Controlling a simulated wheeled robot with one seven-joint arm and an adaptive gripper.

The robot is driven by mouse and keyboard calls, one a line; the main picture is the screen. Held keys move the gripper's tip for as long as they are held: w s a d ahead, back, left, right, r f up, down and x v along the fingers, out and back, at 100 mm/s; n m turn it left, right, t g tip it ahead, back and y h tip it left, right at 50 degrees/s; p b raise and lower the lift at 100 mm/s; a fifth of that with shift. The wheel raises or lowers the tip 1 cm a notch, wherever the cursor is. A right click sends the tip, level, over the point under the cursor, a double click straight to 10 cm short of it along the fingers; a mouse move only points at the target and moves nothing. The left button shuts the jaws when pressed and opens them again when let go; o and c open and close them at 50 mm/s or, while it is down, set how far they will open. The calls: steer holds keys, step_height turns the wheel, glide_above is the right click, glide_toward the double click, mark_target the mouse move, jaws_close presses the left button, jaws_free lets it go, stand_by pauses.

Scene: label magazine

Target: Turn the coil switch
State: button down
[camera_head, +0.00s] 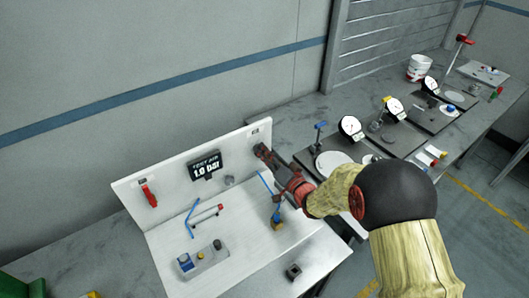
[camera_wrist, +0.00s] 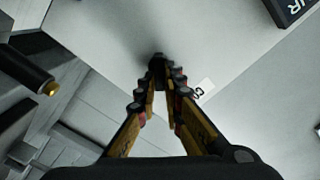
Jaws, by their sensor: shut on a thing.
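The coil switch (camera_wrist: 158,60) is a small black knob on the white upright panel, seen between my fingertips in the wrist view. A small white label (camera_wrist: 204,88) beginning "CO" is beside it, partly covered by a finger. My gripper (camera_wrist: 159,76) is shut on the knob, its two fingers meeting it from both sides. In the head view my gripper (camera_head: 262,152) reaches the panel's upper right part and hides the switch. The knob's turn angle cannot be read.
The white panel (camera_head: 150,170) carries a black "TEST AIR 1.0 bar" display (camera_head: 205,166) and a red-handled part (camera_head: 149,195). A grey box (camera_head: 202,258) with knobs, blue tubes and small parts lie on the white base. Dial gauges (camera_head: 350,127) stand on the bench to the right.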

steer(key=c, duration=1.9)
jaws_free()
steer(key=v, duration=1.2)
steer(key=shift+w, duration=0.1)
